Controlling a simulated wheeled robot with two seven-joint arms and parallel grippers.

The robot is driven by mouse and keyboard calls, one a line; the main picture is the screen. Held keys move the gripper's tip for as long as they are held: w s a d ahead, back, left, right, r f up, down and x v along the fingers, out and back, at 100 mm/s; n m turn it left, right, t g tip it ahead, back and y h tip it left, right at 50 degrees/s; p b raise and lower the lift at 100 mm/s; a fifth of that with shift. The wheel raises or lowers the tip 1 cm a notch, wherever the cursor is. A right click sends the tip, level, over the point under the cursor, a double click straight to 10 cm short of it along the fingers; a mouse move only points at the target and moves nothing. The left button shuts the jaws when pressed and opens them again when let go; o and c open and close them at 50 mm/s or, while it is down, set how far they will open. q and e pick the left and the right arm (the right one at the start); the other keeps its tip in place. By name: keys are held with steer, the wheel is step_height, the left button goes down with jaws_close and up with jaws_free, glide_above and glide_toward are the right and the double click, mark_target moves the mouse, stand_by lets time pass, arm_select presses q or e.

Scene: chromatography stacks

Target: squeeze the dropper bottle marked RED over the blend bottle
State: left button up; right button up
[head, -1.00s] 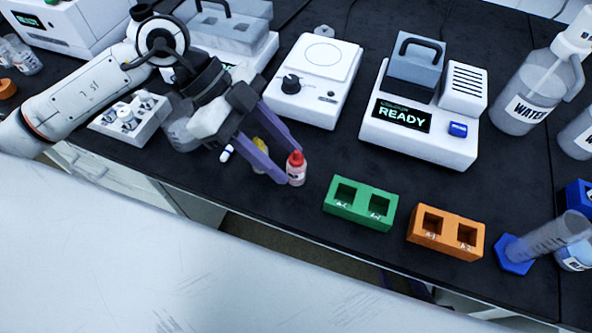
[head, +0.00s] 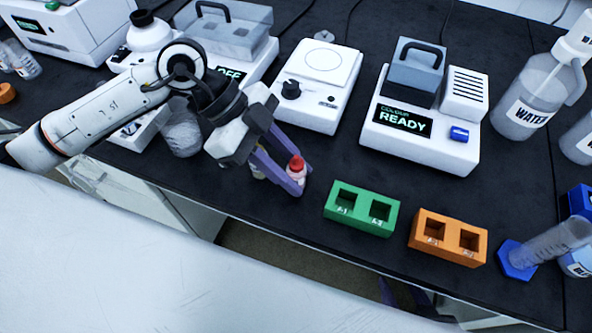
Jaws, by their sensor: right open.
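A small bottle with a red cap (head: 297,163) stands upright on the black bench. Its label is mostly covered, so I cannot read it. My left gripper (head: 304,179) reaches down from the left with its purple fingers on either side of this bottle; the near finger hides its lower part. I cannot tell whether the fingers press on it. Another small bottle (head: 258,173) is mostly hidden behind the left gripper. A purple part of my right gripper (head: 388,291) shows below the bench's front edge, away from the bottles. I cannot make out which bottle is the blend bottle.
A green block (head: 361,222) and an orange block (head: 447,250), each with two empty wells, stand right of the red-capped bottle. Behind are a white plate device (head: 319,110) and a machine reading READY (head: 420,150). A blue-footed cylinder (head: 545,245) leans at right.

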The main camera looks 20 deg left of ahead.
mark_target(293, 160)
arm_select(q)
steer(key=shift+r+p, duration=2.05)
steer(key=shift+p, duration=0.3)
